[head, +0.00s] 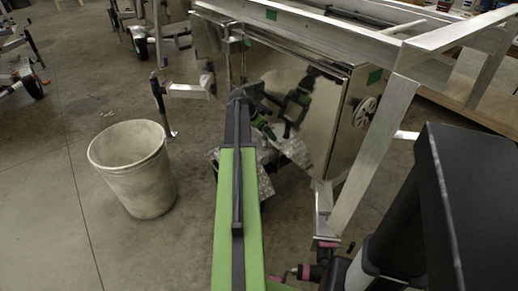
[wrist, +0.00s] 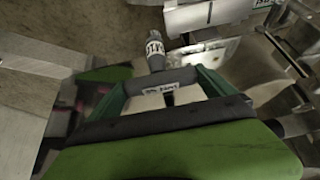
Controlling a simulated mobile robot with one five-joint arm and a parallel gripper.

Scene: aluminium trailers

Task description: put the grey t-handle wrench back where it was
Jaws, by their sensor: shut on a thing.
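My gripper (wrist: 168,98) shows in the wrist view, its pale pads closed on the grey t-handle wrench (wrist: 154,52). The wrench has a grey shaft with a white printed label near its end, pointing away from me. The part between the pads is mostly hidden. In the head view my green and black arm reaches forward to a shiny metal panel; the gripper and the wrench cannot be made out there.
A shiny box panel (head: 310,75) on an aluminium trailer frame (head: 375,150) stands close ahead and mirrors my arm. A white bin (head: 130,170) stands on the floor at left. Metal brackets (wrist: 210,15) lie close beyond the gripper.

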